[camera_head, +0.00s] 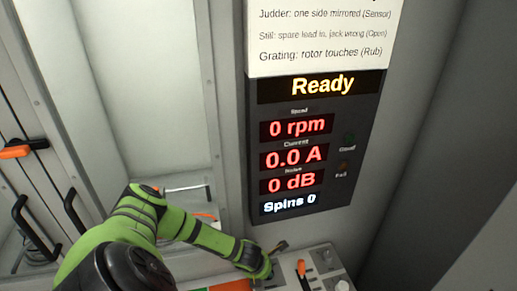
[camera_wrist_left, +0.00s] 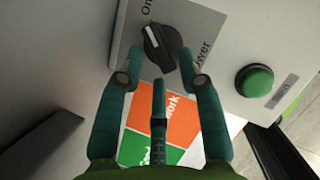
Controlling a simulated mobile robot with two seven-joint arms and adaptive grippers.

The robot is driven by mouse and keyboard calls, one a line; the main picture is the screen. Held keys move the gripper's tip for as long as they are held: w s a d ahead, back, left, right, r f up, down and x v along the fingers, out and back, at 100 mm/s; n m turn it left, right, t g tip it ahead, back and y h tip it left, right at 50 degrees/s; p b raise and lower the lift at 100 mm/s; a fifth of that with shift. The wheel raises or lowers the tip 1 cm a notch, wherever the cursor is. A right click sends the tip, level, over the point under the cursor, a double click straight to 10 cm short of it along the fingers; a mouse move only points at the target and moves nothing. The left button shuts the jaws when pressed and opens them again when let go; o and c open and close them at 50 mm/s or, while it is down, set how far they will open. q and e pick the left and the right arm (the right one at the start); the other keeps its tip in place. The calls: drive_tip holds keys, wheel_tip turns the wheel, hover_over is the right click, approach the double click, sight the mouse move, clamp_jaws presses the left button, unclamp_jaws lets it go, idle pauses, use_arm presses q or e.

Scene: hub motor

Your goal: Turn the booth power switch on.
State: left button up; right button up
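The power switch is a black rotary knob (camera_wrist_left: 160,46) on a light panel in the left wrist view. "On" is printed up and left of it, and part of "Power" shows to its right. A white mark lies on the knob's upper-left part. My left gripper (camera_wrist_left: 160,62) is open, with two fingertips on either side of the knob's lower part and a third finger below. I cannot tell whether they touch it. In the head view my left gripper (camera_head: 272,257) is at the control panel and the knob cannot be made out. My right gripper is not in view.
A green button (camera_wrist_left: 255,80) sits right of the knob. An orange-and-green card (camera_wrist_left: 165,118) lies below. An orange-tipped lever (camera_head: 301,269) stands on the panel, right of my left gripper. The display (camera_head: 310,150) above reads "Ready", 0 rpm, 0.0 A and 0 dB.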

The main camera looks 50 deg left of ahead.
use_arm(q)
drive_tip(key=v, duration=1)
drive_tip(key=shift+s, duration=0.2)
drive_tip(key=shift+r, duration=0.1)
